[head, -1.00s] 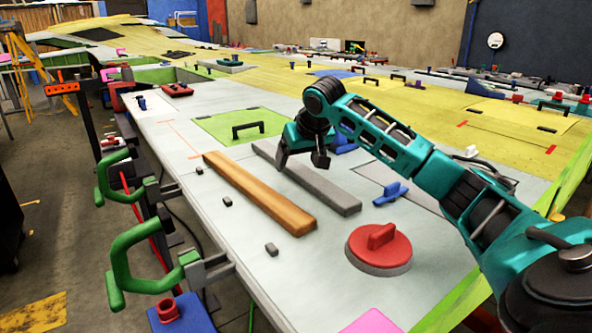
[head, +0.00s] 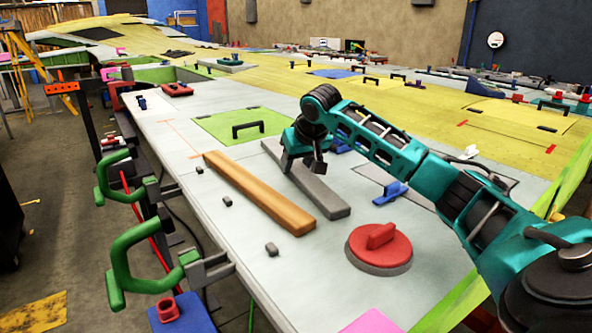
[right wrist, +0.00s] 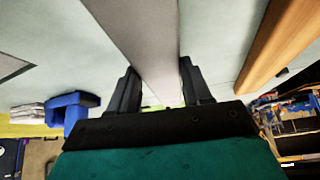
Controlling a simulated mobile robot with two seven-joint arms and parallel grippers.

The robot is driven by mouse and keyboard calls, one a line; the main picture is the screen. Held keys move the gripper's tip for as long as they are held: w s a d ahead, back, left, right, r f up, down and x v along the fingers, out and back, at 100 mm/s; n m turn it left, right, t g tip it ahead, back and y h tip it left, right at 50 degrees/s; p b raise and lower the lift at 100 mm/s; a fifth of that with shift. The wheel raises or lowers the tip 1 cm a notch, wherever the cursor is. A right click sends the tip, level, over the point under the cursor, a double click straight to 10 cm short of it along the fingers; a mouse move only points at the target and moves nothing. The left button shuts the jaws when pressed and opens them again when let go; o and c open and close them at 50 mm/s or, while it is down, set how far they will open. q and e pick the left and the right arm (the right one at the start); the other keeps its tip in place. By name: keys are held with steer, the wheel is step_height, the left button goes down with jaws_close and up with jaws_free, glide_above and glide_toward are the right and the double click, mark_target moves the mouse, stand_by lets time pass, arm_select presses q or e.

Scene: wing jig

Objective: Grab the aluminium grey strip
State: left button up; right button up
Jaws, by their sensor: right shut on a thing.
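The aluminium grey strip (head: 325,199) is a long flat bar on the pale panel, to the right of an orange-brown wooden strip (head: 259,193). My right gripper (head: 304,167) is over its middle and shut on it, hiding part of it. In the right wrist view, the grey strip (right wrist: 145,40) runs between the two dark fingers (right wrist: 157,88). I cannot tell whether the strip touches the panel or is slightly raised. My left gripper is not in view.
A red round knob fixture (head: 379,249) stands at front right, with a blue clamp piece (head: 390,194) behind it. A green plate with a handle (head: 240,126) lies behind the strips. Green clamps (head: 130,250) line the left edge. Small dark blocks (head: 271,249) sit near it.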

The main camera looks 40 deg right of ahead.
steer(key=c, duration=0.3)
